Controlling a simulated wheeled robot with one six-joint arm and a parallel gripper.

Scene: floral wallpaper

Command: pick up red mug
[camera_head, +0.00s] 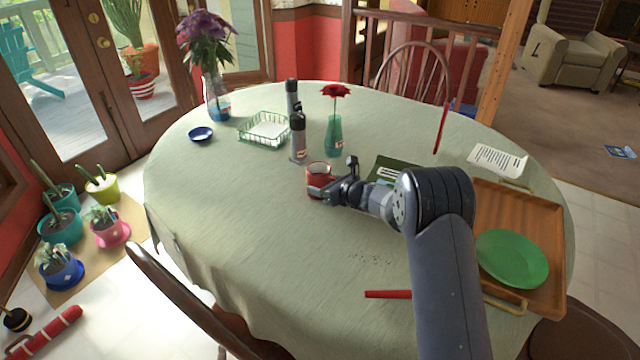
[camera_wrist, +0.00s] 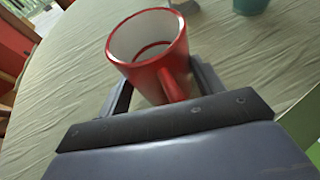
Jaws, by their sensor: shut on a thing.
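The red mug (camera_head: 319,178) has a white inside and stands near the middle of the table with the green cloth. In the wrist view the mug (camera_wrist: 150,55) is upright and empty, with its handle pointing toward my gripper's palm. My gripper (camera_head: 326,190) reaches in from the right and is shut on the mug, one finger on each side of it. In the wrist view the fingers (camera_wrist: 160,92) are partly hidden by the mug. I cannot tell whether the mug's base touches the cloth.
A green vase (camera_head: 333,136) with a red flower and two dark grinders (camera_head: 298,138) stand just behind the mug. A wooden tray (camera_head: 546,218) with a green plate (camera_head: 512,258) lies at right. The table's front left is clear.

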